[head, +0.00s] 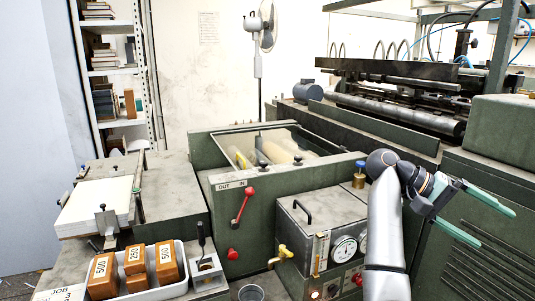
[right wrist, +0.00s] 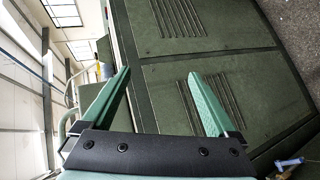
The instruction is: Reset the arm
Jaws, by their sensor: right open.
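My right arm rises from the bottom of the head view and bends over to the right. Its gripper (head: 484,218) is open, with two green fingers apart and nothing between them. It points right, in front of the green machine cabinet (head: 478,262). In the right wrist view the two fingers (right wrist: 162,100) are also spread and empty, with the cabinet's vented panels (right wrist: 215,50) behind them. My left gripper is not in view.
A grey box with gauges (head: 322,240) stands close left of my right arm. A red lever (head: 242,205) is on the green feeder (head: 262,190). A white tray (head: 178,289) with brown numbered blocks (head: 135,262) is at lower left. A fan (head: 262,30) stands behind.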

